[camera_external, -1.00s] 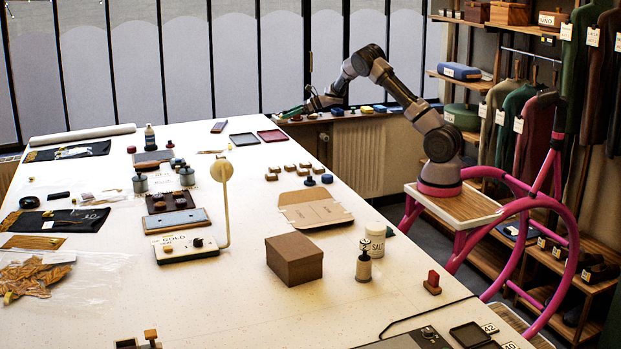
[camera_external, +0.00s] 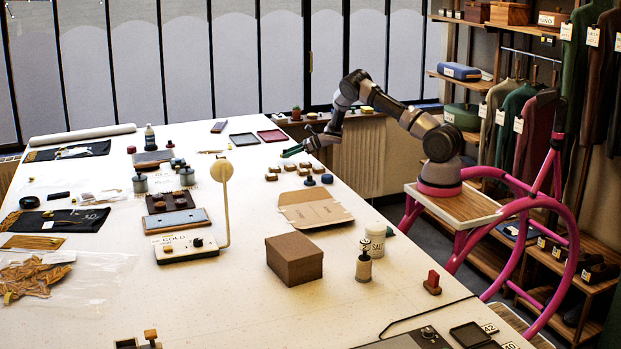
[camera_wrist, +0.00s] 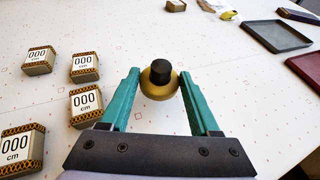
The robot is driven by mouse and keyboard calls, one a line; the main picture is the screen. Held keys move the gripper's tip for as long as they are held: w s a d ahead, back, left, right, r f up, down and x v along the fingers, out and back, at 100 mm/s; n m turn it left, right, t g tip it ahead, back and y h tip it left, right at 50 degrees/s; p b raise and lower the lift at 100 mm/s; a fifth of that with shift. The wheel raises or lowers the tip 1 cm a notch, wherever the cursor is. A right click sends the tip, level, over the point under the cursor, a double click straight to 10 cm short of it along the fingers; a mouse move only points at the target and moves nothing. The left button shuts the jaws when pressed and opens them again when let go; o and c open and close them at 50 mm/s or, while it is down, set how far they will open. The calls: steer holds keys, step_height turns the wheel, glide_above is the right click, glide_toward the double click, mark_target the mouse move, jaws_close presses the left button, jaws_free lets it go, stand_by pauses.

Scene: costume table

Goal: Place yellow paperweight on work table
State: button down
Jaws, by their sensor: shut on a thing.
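The yellow paperweight (camera_wrist: 159,86), a round brass-yellow body with a black knob on top, sits between the green fingers of my gripper (camera_wrist: 160,88) in the wrist view. My gripper is shut on it. In the external view my gripper (camera_external: 296,150) is over the right edge of the work table (camera_external: 200,285), close to the tabletop. The paperweight is too small to make out there. I cannot tell whether it touches the table.
Several small boxes marked 000 cm (camera_wrist: 85,68) lie left of my gripper. A dark tray (camera_wrist: 275,36) and a red tray (camera_wrist: 307,68) lie at the upper right. White tabletop between them is clear. A cardboard sheet (camera_external: 313,209) and brown box (camera_external: 294,259) lie farther along the table.

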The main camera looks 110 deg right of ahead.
steer(key=shift+f, duration=1.3)
steer(key=shift+f, duration=0.15)
steer(key=shift+c, duration=0.6)
jaws_free()
